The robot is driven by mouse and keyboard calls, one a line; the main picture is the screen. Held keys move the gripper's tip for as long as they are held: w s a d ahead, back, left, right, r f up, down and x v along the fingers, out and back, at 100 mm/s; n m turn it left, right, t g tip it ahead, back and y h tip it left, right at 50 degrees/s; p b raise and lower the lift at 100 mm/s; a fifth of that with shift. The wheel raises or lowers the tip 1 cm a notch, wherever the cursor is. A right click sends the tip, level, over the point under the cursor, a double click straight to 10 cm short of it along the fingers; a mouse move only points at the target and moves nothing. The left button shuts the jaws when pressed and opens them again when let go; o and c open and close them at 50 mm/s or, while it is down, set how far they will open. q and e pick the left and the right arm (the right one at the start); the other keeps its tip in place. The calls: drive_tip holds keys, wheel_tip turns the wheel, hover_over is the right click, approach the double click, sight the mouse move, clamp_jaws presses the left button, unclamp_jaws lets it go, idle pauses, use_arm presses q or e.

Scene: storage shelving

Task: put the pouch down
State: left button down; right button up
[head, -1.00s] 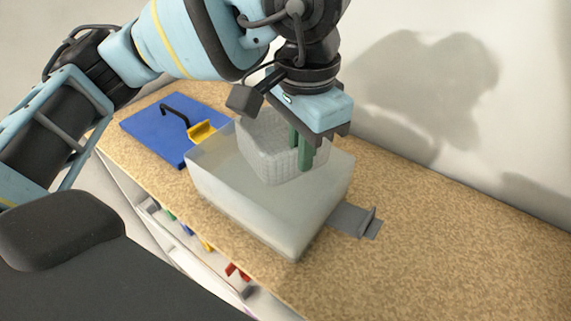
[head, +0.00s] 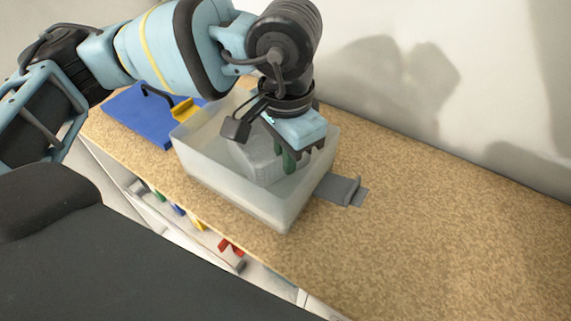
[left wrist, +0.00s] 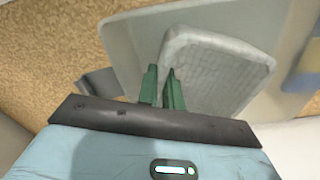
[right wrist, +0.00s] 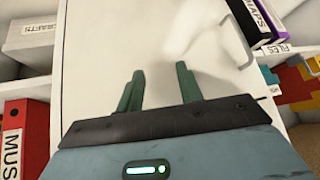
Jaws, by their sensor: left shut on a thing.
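The pouch (head: 255,162), a pale grey mesh-textured piece, is inside the open translucent box (head: 235,203) on the shelf top. My left gripper (head: 288,162) reaches down over the box and is shut on the pouch's edge with green fingers. In the left wrist view the pouch (left wrist: 215,70) lies beside and beyond the fingers (left wrist: 161,84), within the box (left wrist: 122,48). I cannot tell whether its underside touches the box floor. My right gripper (right wrist: 159,72) is open and empty in the right wrist view, before a white surface.
A blue panel (head: 140,118) with a black handle and a yellow piece (head: 186,108) lies left of the box. A grey bracket (head: 338,190) is at its right. The wood-toned top (head: 430,225) is clear further right. A red binder (right wrist: 12,140) shows in the right wrist view.

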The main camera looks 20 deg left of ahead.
use_arm(q)
drive_tip(key=shift+f, duration=1.5)
drive_tip(key=shift+f, duration=0.2)
drive_tip(key=c, duration=1.6)
unclamp_jaws()
drive_tip(key=shift+o, duration=0.2)
drive_tip(key=shift+r, duration=0.1)
wheel_tip(320, 180, up, 12)
drive_tip(key=shift+r+b, duration=0.15)
drive_tip(key=shift+b, duration=0.2)
